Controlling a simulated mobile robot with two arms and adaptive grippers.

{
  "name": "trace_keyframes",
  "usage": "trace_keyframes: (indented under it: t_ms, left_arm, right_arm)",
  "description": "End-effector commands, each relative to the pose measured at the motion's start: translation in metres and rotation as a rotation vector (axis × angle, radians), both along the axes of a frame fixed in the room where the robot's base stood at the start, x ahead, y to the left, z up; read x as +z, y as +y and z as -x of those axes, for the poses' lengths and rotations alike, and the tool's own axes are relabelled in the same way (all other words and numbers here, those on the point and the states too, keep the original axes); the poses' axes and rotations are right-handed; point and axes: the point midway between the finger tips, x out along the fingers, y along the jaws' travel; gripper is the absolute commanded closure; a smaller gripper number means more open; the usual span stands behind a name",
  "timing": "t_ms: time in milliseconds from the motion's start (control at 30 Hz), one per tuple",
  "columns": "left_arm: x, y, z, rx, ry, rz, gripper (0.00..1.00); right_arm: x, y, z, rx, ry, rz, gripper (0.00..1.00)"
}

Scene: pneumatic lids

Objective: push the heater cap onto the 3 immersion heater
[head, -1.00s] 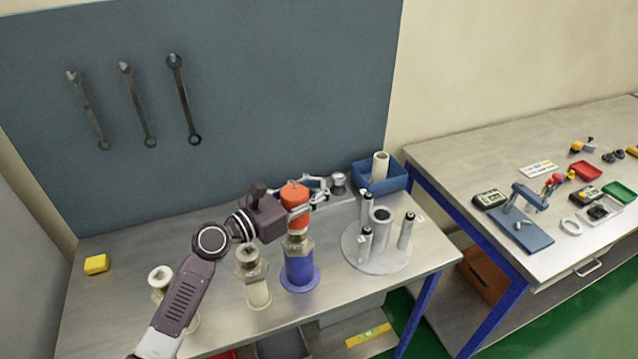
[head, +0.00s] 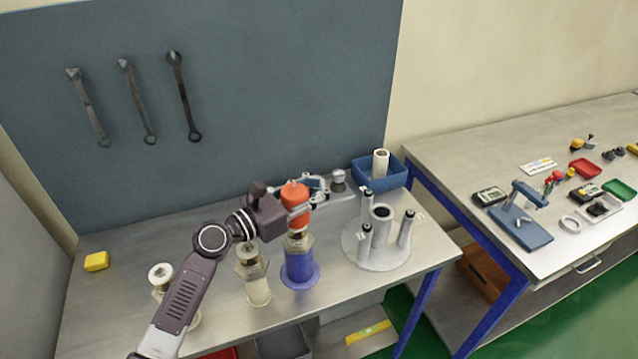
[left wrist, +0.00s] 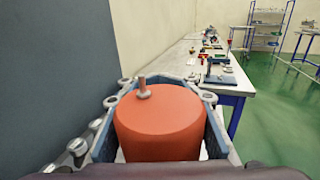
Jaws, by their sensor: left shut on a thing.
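My left gripper (head: 300,203) is shut on the orange-red heater cap (head: 294,190). In the left wrist view the cap (left wrist: 160,125) sits between the two fingers, with a small metal stem on its top. In the head view the cap is over the brass hex fitting on the blue immersion heater (head: 299,270). Whether its lower edge touches the fitting cannot be told. A white heater (head: 257,290) with a brass fitting stands to the left. Another heater (head: 160,273) further left is partly hidden by my arm. My right gripper is not in view.
A round grey stand (head: 372,252) with several upright posts is to the right of the heaters. A blue bin (head: 395,177) holding a white roll is behind it. A yellow block (head: 97,261) lies at the left. Wrenches hang on the wall panel.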

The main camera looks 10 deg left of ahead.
Motion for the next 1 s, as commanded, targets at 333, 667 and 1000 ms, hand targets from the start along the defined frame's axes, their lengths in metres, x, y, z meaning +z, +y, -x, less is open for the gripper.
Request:
trace_keyframes:
  t_ms: [333, 667, 1000]
  left_arm:
    - [-0.0002, 0.0000, 0.0000, 0.000, 0.000, 0.000, 1.00]
    - [0.0006, 0.0001, 0.0000, 0.001, 0.001, 0.001, 1.00]
    - [-0.0002, 0.0001, 0.0000, 0.000, 0.000, 0.000, 1.00]
  right_arm:
    - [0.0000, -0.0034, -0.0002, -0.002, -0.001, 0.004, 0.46]
    - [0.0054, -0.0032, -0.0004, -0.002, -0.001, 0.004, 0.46]
    - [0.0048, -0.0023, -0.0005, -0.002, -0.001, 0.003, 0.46]
